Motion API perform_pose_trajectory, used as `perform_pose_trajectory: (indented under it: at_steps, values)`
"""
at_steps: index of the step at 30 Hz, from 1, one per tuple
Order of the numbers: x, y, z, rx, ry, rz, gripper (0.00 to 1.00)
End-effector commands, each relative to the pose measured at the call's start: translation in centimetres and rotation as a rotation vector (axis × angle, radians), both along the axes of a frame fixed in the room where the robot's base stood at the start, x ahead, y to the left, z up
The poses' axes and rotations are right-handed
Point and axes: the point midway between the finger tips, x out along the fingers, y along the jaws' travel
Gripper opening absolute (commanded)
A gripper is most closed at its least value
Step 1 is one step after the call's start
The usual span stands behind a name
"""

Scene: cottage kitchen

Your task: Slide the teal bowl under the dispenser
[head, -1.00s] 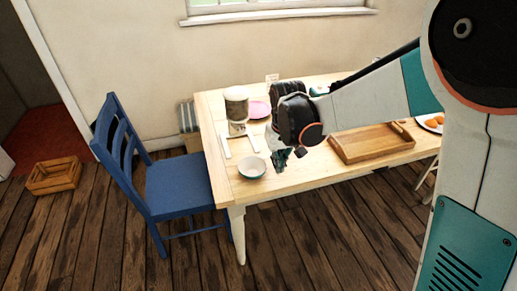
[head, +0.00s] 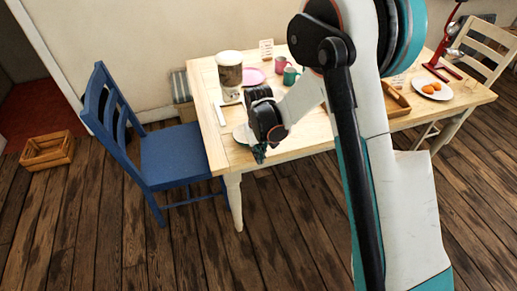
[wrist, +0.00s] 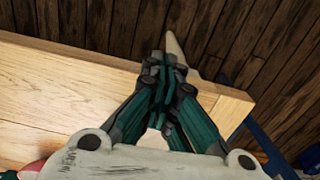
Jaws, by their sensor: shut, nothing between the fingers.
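The dispenser (head: 229,72), a clear container with a pale lid and brown contents, stands at the back left of the table. My gripper is shut and empty, pointing down near the table's front edge. In the wrist view its closed fingers (wrist: 165,68) are over the table edge. A pale patch shows between the finger links there; I cannot tell whether it is the bowl. Contact with the bowl cannot be told.
The wooden table (head: 205,95) has a pink plate (head: 253,76), mugs (head: 291,76) and a wooden tray (head: 396,99) on it. A plate with orange items (head: 434,91) is at right. A blue chair (head: 170,155) stands at the left end.

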Motion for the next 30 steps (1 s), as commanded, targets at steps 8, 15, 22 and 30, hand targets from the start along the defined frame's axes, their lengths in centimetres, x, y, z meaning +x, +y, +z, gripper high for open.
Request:
perform_pose_trajectory:
  at_steps: [8, 15, 22, 30]
  values:
    - [2.5, 0.9, -1.9, 0.0, 0.0, 0.0, 0.0]
    - [3.8, 1.3, -1.7, 0.0, 0.0, 0.0, 0.0]
    - [3.8, 1.3, -1.6, 0.0, 0.0, 0.0, 0.0]
    - [6.2, 2.1, -1.7, 0.0, 0.0, 0.0, 0.0]
